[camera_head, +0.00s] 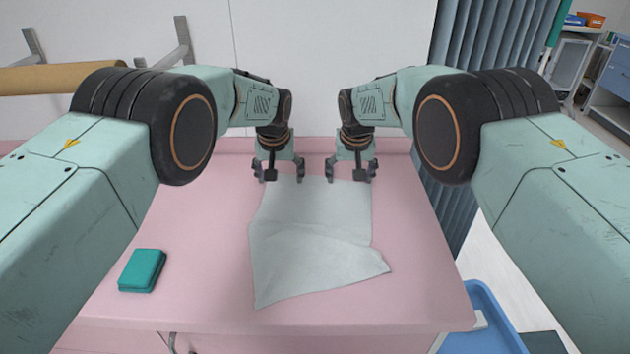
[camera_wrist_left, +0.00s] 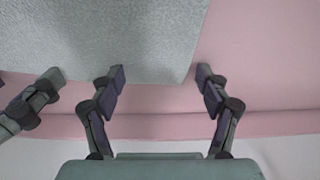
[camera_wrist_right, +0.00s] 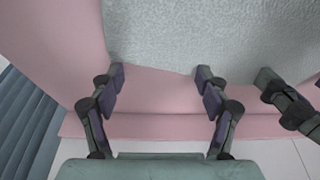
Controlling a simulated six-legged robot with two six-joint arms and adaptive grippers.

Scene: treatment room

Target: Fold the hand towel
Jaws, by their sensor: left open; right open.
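The hand towel (camera_head: 305,235) is pale grey-white and lies on the pink table, with a crease across it and a corner sticking out at the near right. Its far edge lies under my two grippers. My left gripper (camera_head: 278,174) is open at the far left corner; in the left wrist view the towel (camera_wrist_left: 110,35) reaches between its fingertips (camera_wrist_left: 160,75). My right gripper (camera_head: 351,172) is open at the far right corner; in the right wrist view the towel (camera_wrist_right: 210,35) edge lies just at its fingertips (camera_wrist_right: 160,75). Neither holds the towel.
The pink table (camera_head: 420,290) has free room around the towel. A teal block-like item (camera_head: 142,270) lies at the near left. A blue tray (camera_head: 485,325) stands beyond the right edge, lower down. A wall rises behind the table, with a grey-blue curtain (camera_head: 490,50) at right.

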